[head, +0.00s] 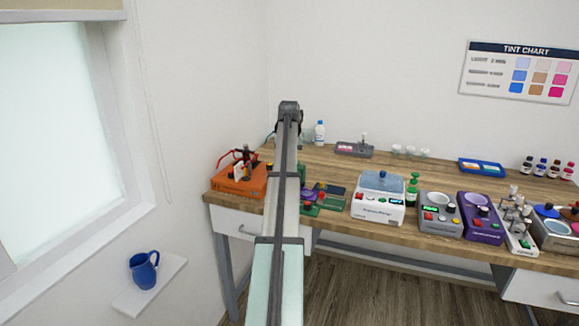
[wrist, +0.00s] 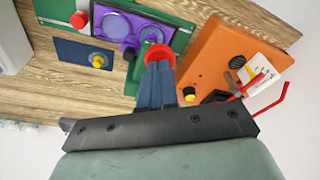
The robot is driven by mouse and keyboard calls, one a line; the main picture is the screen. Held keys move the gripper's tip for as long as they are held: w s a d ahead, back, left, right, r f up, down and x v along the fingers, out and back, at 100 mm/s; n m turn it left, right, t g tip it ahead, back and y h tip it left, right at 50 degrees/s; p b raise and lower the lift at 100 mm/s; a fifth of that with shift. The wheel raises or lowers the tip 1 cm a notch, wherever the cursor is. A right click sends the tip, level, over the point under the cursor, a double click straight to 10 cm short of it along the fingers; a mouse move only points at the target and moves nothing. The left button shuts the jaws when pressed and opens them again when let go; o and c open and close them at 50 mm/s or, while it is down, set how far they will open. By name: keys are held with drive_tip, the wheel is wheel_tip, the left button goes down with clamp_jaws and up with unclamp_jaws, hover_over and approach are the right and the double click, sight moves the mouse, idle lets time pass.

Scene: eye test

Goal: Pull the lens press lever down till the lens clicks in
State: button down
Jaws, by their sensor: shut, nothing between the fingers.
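My gripper (wrist: 158,66) is shut with nothing between its dark blue fingers. In the wrist view, its tips are in front of a red round part (wrist: 158,50) beside a green piece; I cannot tell whether they touch. A purple plate with round lens-like openings (wrist: 118,24) lies just beyond, on a green base (wrist: 182,40). In the head view, my arm hides the gripper and part of this green and purple device (head: 309,209). No part can be clearly told as the press lever.
An orange box (head: 232,183) with red cables and a white card stands close by; it shows in the wrist view (wrist: 205,62). A dark blue plate with a yellow knob (wrist: 75,52) lies opposite. Several machines, including a white one (head: 377,208), line the bench to the right.

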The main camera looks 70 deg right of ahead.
drive_tip(key=shift+a+x, duration=0.15)
drive_tip(key=shift+x, duration=0.7)
drive_tip(key=shift+a+x, duration=0.15)
drive_tip(key=shift+x, duration=0.65)
idle(0.8)
drive_tip(key=shift+s, duration=0.15)
idle(0.3)
drive_tip(key=shift+w+d+v, duration=0.15)
drive_tip(key=shift+d+v, duration=0.1)
drive_tip(key=shift+v, duration=1.1)
drive_tip(key=shift+w+d+v, duration=0.15)
drive_tip(key=shift+d+v, duration=0.05)
drive_tip(key=shift+v, duration=1.15)
drive_tip(key=shift+w+d+v, duration=0.1)
drive_tip(key=shift+d+v, duration=0.15)
drive_tip(key=shift+v, duration=1.15)
drive_tip(key=shift+r, duration=0.15)
